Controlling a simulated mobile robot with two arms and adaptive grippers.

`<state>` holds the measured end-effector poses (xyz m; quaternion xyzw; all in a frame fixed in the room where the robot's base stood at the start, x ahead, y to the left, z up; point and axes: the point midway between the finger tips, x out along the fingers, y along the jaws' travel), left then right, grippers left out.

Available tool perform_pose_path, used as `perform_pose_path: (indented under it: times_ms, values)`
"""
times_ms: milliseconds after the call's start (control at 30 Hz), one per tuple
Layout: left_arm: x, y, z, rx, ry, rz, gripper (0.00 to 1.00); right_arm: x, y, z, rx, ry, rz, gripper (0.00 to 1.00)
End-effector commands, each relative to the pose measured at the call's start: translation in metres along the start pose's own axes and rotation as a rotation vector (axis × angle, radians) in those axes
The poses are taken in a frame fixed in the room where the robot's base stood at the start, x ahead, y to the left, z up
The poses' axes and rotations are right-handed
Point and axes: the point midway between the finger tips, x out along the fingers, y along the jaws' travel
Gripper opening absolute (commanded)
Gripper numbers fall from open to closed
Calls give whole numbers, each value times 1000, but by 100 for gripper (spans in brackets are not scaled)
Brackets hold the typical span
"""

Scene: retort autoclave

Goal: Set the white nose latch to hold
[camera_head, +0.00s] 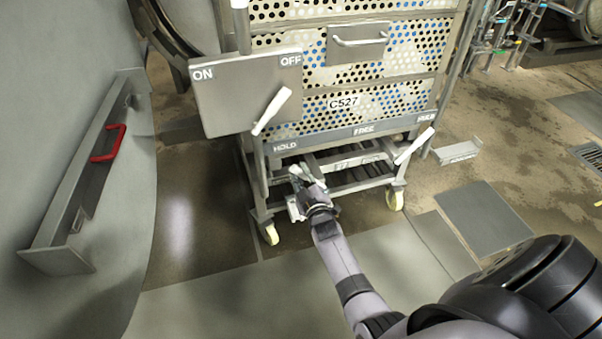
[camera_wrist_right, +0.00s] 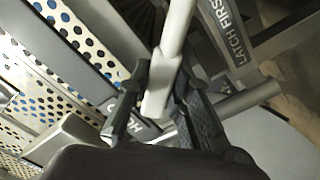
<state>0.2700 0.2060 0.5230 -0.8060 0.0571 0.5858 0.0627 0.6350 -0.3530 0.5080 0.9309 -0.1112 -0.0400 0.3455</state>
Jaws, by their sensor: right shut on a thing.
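The white nose latch (camera_wrist_right: 176,30) is a pale rod-like handle, seen close up in the right wrist view. My right gripper (camera_wrist_right: 161,92) is shut on its end, with one dark finger on each side. In the head view my right gripper (camera_head: 304,184) is low at the front of the cart (camera_head: 363,134), below the HOLD (camera_head: 285,146) and FREE (camera_head: 364,131) labels and nearer HOLD. There the latch is mostly hidden by the gripper, so its exact setting cannot be told. My left gripper is not in view.
A grey ON/OFF panel (camera_head: 225,95) with a white lever (camera_head: 272,110) stands left of the cart front. Another white lever (camera_head: 414,146) is at the cart's right. A red handle (camera_head: 108,143) is on the left wall. Floor is clear before the cart.

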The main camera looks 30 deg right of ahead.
Motion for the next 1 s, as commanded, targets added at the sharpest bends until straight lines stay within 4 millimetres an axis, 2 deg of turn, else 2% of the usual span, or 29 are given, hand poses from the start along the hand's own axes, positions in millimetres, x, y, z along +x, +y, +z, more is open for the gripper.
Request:
perform_pose_path:
  times_ms: [67,100,400,767,867,1000]
  values:
    - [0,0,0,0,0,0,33,-1,-3,2,-9,-3,-6,0]
    - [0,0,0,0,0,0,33,-1,-3,2,-9,-3,-7,19]
    - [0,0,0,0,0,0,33,-1,-2,1,-5,-2,-4,39]
    - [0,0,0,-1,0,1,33,-4,-2,1,-3,-2,-3,40]
    - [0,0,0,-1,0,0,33,-14,-2,1,-3,-2,-4,40]
    - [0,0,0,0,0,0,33,-41,-3,2,-4,-4,-5,40]
